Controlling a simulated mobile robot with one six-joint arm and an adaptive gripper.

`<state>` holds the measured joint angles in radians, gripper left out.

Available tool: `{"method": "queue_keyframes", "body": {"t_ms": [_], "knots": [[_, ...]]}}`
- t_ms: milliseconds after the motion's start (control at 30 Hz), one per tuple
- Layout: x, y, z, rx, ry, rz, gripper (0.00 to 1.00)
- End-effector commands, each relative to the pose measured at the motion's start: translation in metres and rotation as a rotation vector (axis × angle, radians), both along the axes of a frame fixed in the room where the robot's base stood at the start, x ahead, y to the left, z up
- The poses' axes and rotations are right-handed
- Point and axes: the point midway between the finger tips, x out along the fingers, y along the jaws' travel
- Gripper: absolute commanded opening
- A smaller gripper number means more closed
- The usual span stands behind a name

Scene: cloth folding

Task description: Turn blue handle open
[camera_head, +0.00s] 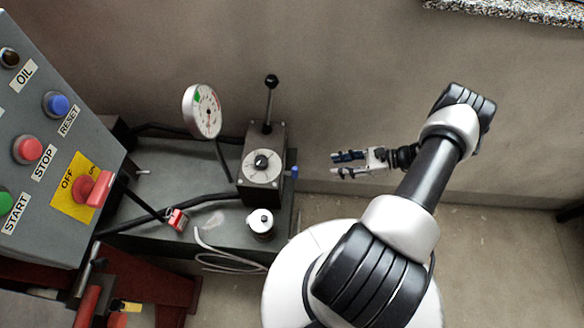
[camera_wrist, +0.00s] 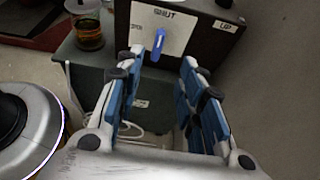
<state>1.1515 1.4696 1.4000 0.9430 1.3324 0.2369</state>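The blue handle (camera_wrist: 157,44) shows in the wrist view on a white plate (camera_wrist: 181,27) marked SHUT at its top and OPEN at its left. The handle hangs upright, slightly tilted. In the head view only a small blue bit of the handle (camera_head: 295,171) shows at the right side of the dark valve box (camera_head: 262,168). My gripper (camera_head: 338,164) is to the right of the box, apart from the handle. In the wrist view its blue-padded fingers (camera_wrist: 168,78) are spread with nothing between them, the handle lying beyond them.
A round gauge (camera_head: 203,111) and a black-knobbed lever (camera_head: 270,95) stand at the box. A lidded jar (camera_head: 261,223) and a pale cable (camera_head: 215,252) are in front. A grey control panel (camera_head: 45,140) is at the left. The wall is behind my arm.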

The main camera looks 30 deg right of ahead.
Motion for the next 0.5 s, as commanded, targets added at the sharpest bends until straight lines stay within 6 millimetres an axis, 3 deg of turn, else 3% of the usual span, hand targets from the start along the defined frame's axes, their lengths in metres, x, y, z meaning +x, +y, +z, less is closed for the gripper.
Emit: {"method": "queue_keyframes", "body": {"t_ms": [500], "knots": [[0.056,0.086,-0.043,0.0,0.004,0.007,0.35]]}}
